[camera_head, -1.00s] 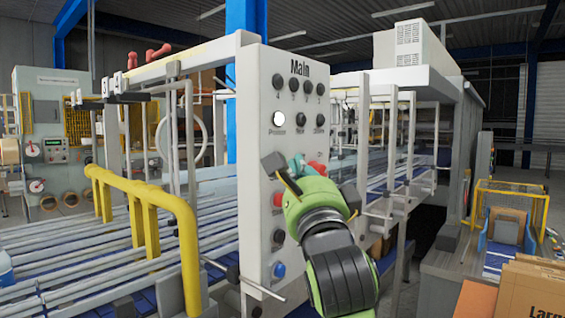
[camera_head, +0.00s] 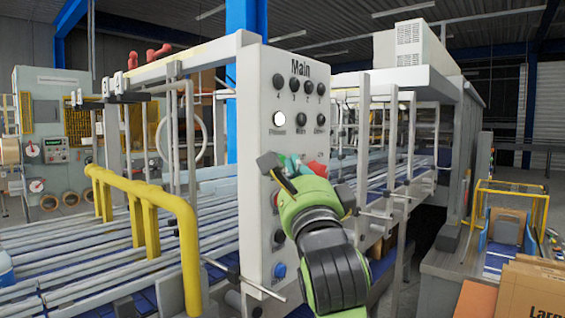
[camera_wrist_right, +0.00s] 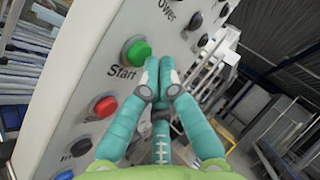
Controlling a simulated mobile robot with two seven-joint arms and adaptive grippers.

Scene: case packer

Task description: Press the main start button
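The white control panel labelled "Main" (camera_head: 295,88) stands upright in the head view. The green start button (camera_wrist_right: 137,52), labelled "Start", shows in the right wrist view; in the head view my right gripper hides it. My right gripper (camera_head: 290,163) is in front of the panel's middle. Its teal fingers (camera_wrist_right: 160,65) are drawn together with nothing between them, their tips just right of the green button in the right wrist view. I cannot tell whether they touch the panel. My left gripper is not in view.
A red button (camera_wrist_right: 105,106) sits below the green one, and a blue button (camera_head: 279,271) is near the panel's bottom. A lit white button (camera_head: 279,119) is higher up. A yellow rail (camera_head: 150,207) and conveyor rollers lie left of the panel. Cardboard boxes (camera_head: 540,290) stand at lower right.

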